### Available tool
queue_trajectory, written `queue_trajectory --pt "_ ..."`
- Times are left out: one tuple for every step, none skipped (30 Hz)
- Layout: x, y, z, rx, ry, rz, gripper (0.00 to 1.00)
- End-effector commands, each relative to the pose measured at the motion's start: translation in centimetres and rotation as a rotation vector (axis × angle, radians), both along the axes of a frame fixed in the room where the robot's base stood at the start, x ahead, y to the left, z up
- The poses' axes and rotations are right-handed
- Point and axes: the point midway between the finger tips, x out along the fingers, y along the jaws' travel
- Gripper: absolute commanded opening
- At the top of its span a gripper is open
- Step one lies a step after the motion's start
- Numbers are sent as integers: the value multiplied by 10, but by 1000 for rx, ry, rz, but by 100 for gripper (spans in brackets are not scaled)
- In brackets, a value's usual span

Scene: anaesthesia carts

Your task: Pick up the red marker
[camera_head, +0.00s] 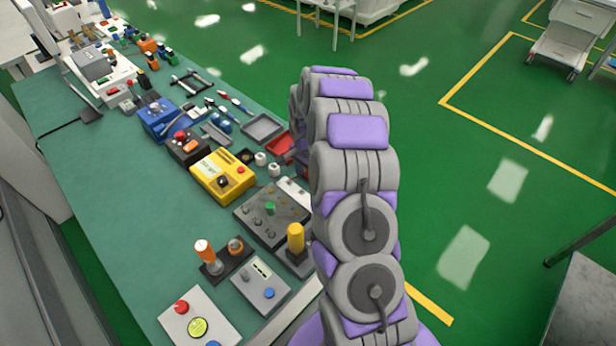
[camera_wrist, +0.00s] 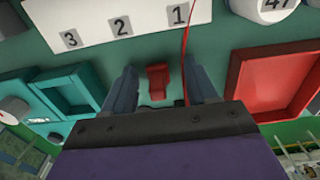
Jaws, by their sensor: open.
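In the wrist view, a small red object (camera_wrist: 158,82) lies on the teal surface between my fingers. It may be the red marker, but only a short, stubby part shows and I cannot confirm it. My gripper (camera_wrist: 160,68) is open, with one blue-grey finger on each side of the red object and visible gaps between. The lower end of the object is hidden by my gripper's body. In the head view, my arm hides the gripper and the red object.
A red tray (camera_wrist: 232,92) is close on the right and a teal tray (camera_wrist: 73,88) on the left. A white strip numbered 1, 2, 3 (camera_wrist: 98,32) lies beyond. In the head view, a yellow box (camera_head: 222,177) and several devices crowd the green bench (camera_head: 105,185).

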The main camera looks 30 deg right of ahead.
Motion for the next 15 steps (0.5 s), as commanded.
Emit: queue_trajectory --pt "0 -1 -1 1 -1 -1 57" --pt "0 -3 -1 3 -1 -1 57" --pt "0 -4 -1 4 -2 -1 57" --pt "0 -5 -1 5 -2 -1 57" --pt "1 -6 -1 5 -2 -1 57" --pt "1 -7 -1 7 -2 -1 56" --pt "1 -8 -1 8 -1 -1 54" --pt "0 -9 -1 9 -2 -1 51" --pt "1 -9 -1 9 -2 -1 47" --pt "1 -9 -1 10 -2 -1 44" --pt "0 -9 -1 10 -2 -1 41" --pt "0 -9 -1 9 -1 -1 37" --pt "0 -8 -1 8 -1 -1 34" --pt "0 -7 -1 7 -2 -1 32" --pt "0 -6 -1 6 -1 -1 28"
